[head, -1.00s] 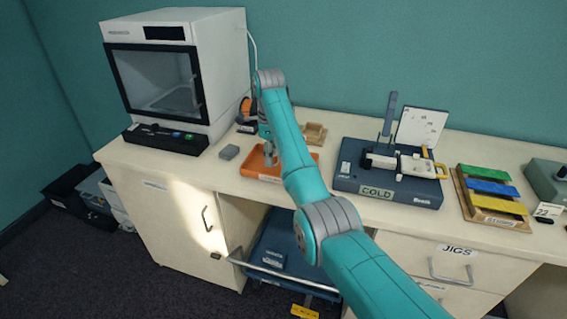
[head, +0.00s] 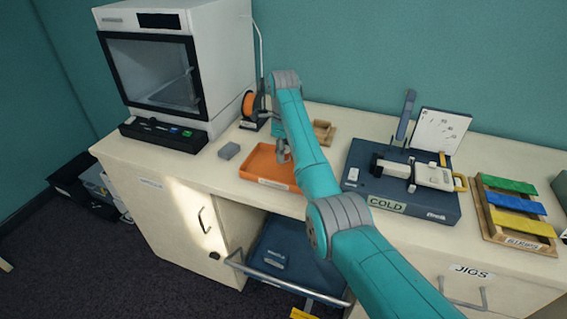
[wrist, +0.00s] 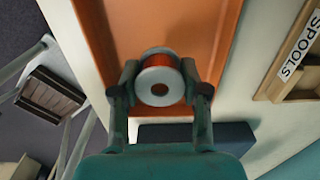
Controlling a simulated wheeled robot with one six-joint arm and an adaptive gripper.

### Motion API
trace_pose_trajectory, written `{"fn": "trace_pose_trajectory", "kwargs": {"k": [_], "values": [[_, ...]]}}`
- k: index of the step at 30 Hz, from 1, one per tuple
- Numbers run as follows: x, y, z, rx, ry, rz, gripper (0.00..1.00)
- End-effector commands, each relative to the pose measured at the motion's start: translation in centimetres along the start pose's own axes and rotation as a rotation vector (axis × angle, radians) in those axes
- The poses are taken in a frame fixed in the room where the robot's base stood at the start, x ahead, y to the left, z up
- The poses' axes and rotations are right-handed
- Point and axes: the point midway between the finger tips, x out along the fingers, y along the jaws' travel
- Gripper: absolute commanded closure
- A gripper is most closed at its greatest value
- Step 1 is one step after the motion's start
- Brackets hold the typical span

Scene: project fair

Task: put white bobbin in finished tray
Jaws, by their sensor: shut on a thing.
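The bobbin (wrist: 159,80) has a white flange with a hole in its middle and copper-orange winding. My gripper (wrist: 159,88) is shut on it, one finger at each side. The orange tray (wrist: 120,20) lies beneath them in the wrist view; I cannot tell whether the bobbin touches its floor. In the head view my gripper (head: 283,152) is over the right part of the orange tray (head: 258,166), and the bobbin is hard to make out. The label on the tray's front is too small to read.
A wooden tray marked SPOOLS (wrist: 292,85) lies behind the orange tray. A blue COLD fixture (head: 360,190) stands to the right. The worktop's front edge is close.

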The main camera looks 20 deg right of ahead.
Motion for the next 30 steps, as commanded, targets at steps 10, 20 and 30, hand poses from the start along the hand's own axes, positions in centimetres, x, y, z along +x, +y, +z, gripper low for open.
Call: {"fn": "trace_pose_trajectory", "kwargs": {"k": [10,20,30], "values": [[4.5,0.0,0.0,0.000,0.001,0.001,0.78],[4.8,0.0,0.0,0.000,0.000,0.000,0.78],[5.0,0.0,0.0,0.000,0.000,0.000,0.30]]}}
